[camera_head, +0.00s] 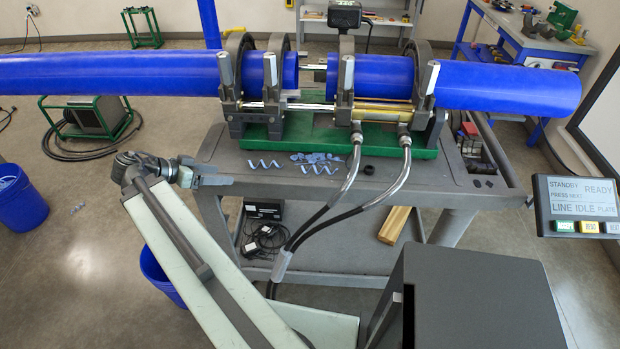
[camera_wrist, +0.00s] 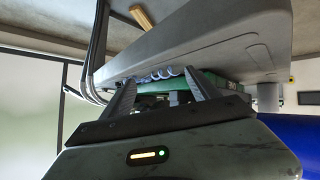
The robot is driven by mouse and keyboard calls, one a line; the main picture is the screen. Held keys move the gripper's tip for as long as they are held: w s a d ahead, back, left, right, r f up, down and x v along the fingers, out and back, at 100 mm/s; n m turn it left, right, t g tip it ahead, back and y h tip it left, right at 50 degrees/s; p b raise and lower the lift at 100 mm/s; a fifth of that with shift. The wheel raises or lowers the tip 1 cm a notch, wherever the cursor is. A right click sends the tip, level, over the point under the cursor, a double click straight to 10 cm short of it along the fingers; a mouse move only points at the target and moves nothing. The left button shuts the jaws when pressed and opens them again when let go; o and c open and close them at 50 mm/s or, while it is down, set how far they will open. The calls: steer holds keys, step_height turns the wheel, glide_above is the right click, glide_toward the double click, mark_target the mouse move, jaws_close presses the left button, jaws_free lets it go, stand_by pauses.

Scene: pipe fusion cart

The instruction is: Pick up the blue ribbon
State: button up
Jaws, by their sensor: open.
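Two curled pale-blue ribbons lie on the grey cart top, a left one (camera_head: 264,164) and a right one (camera_head: 319,169), in front of the green base. In the head view my gripper (camera_head: 228,179) is at the left side of the cart top, left of the left ribbon and apart from it. In the wrist view my gripper (camera_wrist: 160,86) is open, with nothing held between its fingers. A coiled blue ribbon (camera_wrist: 160,75) shows beyond the fingertips, roughly between them; I cannot tell which of the two it is.
A pile of blue flakes (camera_head: 312,157) lies between the ribbons, and a small black ring (camera_head: 368,169) sits to their right. The green base (camera_head: 290,143) carries the clamps and blue pipe (camera_head: 500,88). Hoses (camera_head: 345,185) cross the cart's front. A blue bin (camera_head: 160,272) stands below my arm.

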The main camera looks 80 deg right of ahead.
mark_target(316, 166)
steer(key=s+d+m+g+b, duration=0.1)
steer(key=s+d+m, duration=0.1)
steer(key=s, duration=0.4)
steer(key=s+d+f+m+g+y+b, duration=0.1)
steer(key=s+d+m+g, duration=0.1)
steer(key=s+d, duration=0.2)
steer(key=s+d+m+g+y+b, duration=0.1)
steer(key=s+d+m+b, duration=0.1)
steer(key=s, duration=0.8)
steer(key=shift+d+f+m+g, duration=0.15)
steer(key=shift+d+m, duration=0.1)
steer(key=shift+d, duration=0.25)
steer(key=shift+d+f+m+g, duration=0.15)
steer(key=shift+d+m, duration=0.1)
steer(key=shift+d, duration=0.25)
steer(key=shift+w, duration=0.1)
steer(key=shift+s+d+f+b, duration=0.2)
steer(key=shift+s+f+b, duration=0.2)
steer(key=shift+s+b, duration=0.15)
steer(key=x, duration=0.2)
steer(key=b+x, duration=0.1)
steer(key=x, duration=0.3)
steer(key=shift+s+r, duration=0.1)
steer(key=shift+r, duration=0.15)
steer(key=shift+s+d, duration=0.15)
steer(key=shift+s, duration=0.1)
steer(key=shift+w+r, duration=0.15)
steer(key=shift+w, duration=0.1)
steer(key=c, duration=1.2)
jaws_close()
